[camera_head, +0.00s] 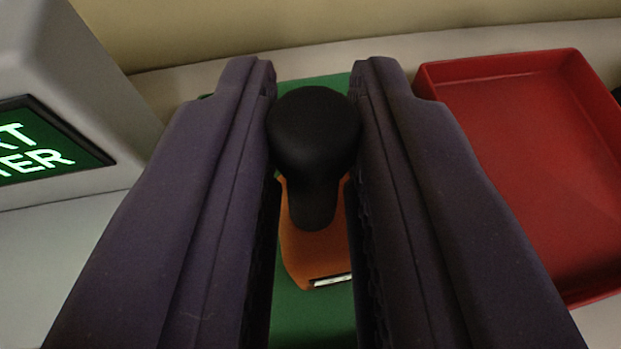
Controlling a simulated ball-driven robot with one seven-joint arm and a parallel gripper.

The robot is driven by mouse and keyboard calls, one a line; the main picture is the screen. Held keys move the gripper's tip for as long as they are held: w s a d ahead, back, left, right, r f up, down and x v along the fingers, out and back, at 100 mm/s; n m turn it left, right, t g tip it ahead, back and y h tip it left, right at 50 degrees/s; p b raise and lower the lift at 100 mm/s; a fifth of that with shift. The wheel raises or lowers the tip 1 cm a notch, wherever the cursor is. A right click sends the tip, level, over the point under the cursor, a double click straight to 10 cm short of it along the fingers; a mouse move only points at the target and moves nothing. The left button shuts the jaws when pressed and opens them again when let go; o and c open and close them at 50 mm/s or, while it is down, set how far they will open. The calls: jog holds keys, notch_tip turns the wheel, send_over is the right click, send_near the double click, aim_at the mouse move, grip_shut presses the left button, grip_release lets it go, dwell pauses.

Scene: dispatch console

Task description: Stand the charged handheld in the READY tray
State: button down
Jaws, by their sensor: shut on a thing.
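My gripper (314,95) has two dark purple fingers that reach up the middle of the view. It is shut on the handheld (312,240), an orange body with a black rounded knob and stem on its top end. The fingertips press on both sides of the black knob. Below the handheld I see a green tray (300,325), largely hidden by my fingers. No label shows on it, so I cannot tell whether it is the READY tray. I cannot tell whether the handheld touches the tray floor.
A red tray (520,150), empty where it shows, stands to the right on the pale console top. A grey box with a lit green display (45,140), its text cut off, stands at the left. A beige wall (350,20) closes off the back.

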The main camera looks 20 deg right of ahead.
jog(key=shift+r, duration=0.15)
jog(key=c, duration=1.4)
grip_release()
jog(key=shift+f, duration=0.25)
jog(key=shift+c, duration=0.2)
jog(key=o, duration=0.4)
jog(key=shift+r, duration=0.15)
